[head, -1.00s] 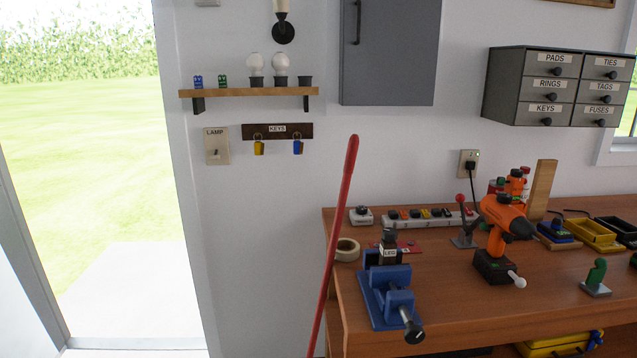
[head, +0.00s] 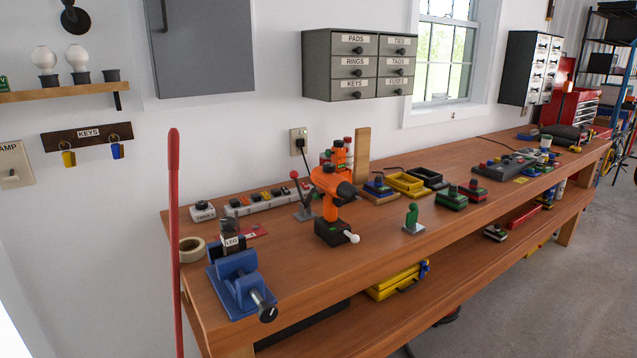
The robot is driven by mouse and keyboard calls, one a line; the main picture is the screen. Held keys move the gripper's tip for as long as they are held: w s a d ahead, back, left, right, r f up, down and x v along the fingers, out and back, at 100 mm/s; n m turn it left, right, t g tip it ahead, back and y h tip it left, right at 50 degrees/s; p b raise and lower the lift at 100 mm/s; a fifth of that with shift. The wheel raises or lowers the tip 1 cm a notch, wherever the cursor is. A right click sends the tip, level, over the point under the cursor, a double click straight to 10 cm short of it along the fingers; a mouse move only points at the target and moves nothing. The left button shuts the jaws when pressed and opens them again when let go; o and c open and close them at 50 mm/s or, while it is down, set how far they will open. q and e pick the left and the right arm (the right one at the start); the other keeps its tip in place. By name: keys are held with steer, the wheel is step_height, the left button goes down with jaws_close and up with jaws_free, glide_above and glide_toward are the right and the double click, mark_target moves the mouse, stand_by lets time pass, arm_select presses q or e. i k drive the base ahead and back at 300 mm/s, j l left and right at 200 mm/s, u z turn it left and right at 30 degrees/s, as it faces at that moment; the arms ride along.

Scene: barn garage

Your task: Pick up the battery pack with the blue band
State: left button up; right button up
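A small dark block with a blue band (head: 378,188) stands on the workbench (head: 290,265), on or against a light wooden piece. It looks like the battery pack with the blue band, but it is small in view. An orange drill (head: 333,190) stands upright on a black base to the left of the blue-banded block. Neither of my grippers is in view.
A blue vise (head: 238,285) sits at the bench's near left corner, with a red pole (head: 173,230) upright before it. Yellow trays (head: 405,184) and a black tray (head: 426,175) lie behind the packs. A grey charger-like unit (head: 503,166) is further right.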

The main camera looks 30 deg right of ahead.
mark_target(376, 187)
steer(key=z, duration=1.2)
